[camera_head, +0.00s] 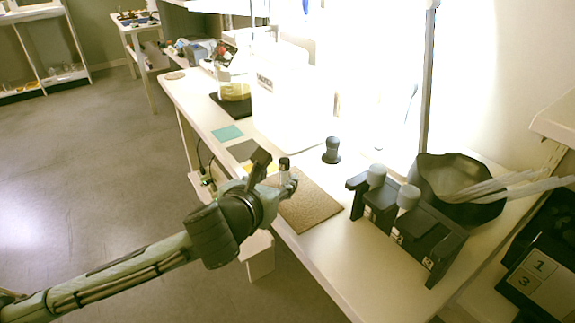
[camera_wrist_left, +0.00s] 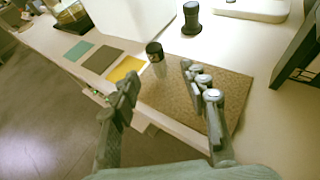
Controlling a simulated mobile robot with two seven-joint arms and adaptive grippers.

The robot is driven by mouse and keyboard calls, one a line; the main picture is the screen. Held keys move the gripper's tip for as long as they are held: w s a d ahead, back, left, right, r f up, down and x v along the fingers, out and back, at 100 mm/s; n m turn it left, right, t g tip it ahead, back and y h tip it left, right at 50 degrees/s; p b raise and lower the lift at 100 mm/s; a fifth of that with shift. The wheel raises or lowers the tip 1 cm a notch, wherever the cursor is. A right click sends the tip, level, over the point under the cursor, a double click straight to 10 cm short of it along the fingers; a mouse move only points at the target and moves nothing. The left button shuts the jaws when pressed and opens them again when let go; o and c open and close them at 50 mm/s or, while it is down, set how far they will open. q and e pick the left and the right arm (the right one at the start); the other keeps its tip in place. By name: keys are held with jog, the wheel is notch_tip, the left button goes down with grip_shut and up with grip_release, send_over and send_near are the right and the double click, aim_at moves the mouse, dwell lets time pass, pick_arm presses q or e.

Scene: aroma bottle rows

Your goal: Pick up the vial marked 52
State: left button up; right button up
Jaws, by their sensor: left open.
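A small clear vial (camera_wrist_left: 157,66) with a black cap stands upright at the far edge of the brown cork mat (camera_wrist_left: 178,95). In the head view its dark cap (camera_head: 284,163) shows, its lower part hidden behind my gripper. No number on it is legible. My left gripper (camera_head: 276,174) is open; in the left wrist view its fingers (camera_wrist_left: 168,88) are spread wide, and the vial stands beyond the gap between them, apparently untouched. My right gripper is not in view.
A black rack (camera_head: 410,235) with grey-topped items and a black bowl (camera_head: 450,183) with pale sticks stand to the right. A dark knob-shaped object (camera_head: 331,151) stands behind the mat. Teal (camera_wrist_left: 79,50), grey (camera_wrist_left: 101,59) and yellow (camera_wrist_left: 127,68) squares lie on the left.

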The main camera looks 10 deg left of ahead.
aim_at(283, 169)
pick_arm(q)
jog(key=shift+w+f, duration=0.2)
jog(key=shift+w, duration=0.25)
jog(key=x, duration=0.5)
jog(key=shift+w+a+r, duration=0.15)
jog(key=shift+c, duration=1.4)
jog(key=c, duration=0.5)
grip_shut()
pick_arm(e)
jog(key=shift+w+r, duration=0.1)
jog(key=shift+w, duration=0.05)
